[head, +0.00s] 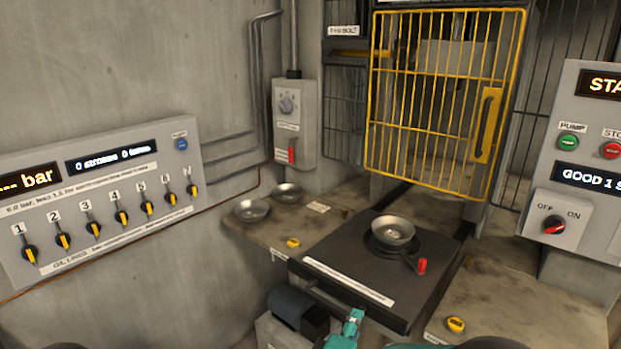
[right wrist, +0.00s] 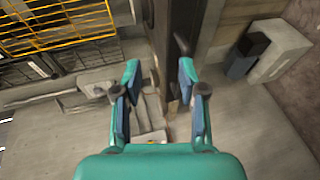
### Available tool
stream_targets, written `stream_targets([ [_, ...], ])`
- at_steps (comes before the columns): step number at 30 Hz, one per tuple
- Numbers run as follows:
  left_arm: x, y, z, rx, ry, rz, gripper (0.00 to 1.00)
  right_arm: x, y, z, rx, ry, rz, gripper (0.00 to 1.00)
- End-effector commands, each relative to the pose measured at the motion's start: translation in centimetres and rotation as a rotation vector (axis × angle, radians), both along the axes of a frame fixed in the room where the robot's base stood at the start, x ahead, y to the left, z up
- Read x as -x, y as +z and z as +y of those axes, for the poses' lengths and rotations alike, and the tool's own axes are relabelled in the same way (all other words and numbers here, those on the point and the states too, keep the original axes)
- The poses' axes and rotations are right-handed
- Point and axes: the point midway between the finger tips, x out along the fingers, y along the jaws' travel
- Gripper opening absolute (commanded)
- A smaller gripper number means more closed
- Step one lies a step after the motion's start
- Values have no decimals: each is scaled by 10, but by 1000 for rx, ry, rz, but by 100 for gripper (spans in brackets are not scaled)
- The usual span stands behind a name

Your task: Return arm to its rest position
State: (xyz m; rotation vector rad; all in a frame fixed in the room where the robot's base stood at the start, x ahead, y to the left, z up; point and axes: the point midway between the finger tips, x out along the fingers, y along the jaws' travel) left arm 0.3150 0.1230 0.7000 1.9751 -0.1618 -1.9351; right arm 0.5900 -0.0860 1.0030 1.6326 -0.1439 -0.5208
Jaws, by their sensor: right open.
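My right gripper (head: 350,322) shows at the bottom of the head view, in front of the dark sliding plate's near edge. In the right wrist view, its two teal fingers with blue pads (right wrist: 158,92) stand apart, with nothing held between them. A metal bowl (head: 393,232) sits on a round black seat on the dark plate (head: 345,255), with a red-knobbed handle (head: 421,266) beside it. My left gripper is not in view.
Two metal dishes (head: 252,210) (head: 287,193) stand on the bench at left. A yellow barred guard (head: 445,100) is above and behind the plate. Yellow buttons (head: 293,243) (head: 456,325) flank the plate. A valve panel (head: 100,205) is left, a control panel (head: 585,180) right.

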Motion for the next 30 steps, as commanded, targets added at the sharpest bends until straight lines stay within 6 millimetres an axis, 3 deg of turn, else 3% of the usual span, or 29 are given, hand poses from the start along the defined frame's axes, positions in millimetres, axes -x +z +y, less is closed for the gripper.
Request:
stream_targets([
  [8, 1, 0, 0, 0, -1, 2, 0, 1, -61, -81, 44, -98, 123, 41],
  [11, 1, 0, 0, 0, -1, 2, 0, 9, -103, -114, 20, -100, 202, 41],
  [15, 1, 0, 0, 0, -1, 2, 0, 47, -191, -147, -231, -97, 337, 41],
  [18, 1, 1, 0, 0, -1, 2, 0, 92, -247, -143, -525, -134, 443, 41],
  [21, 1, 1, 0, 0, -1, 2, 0, 138, -282, -124, -806, -211, 551, 41],
  [25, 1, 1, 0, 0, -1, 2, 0, 196, -302, -89, -1116, -361, 700, 41],
  [30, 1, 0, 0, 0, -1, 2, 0, 252, -303, -50, -1373, -609, 859, 41],
])
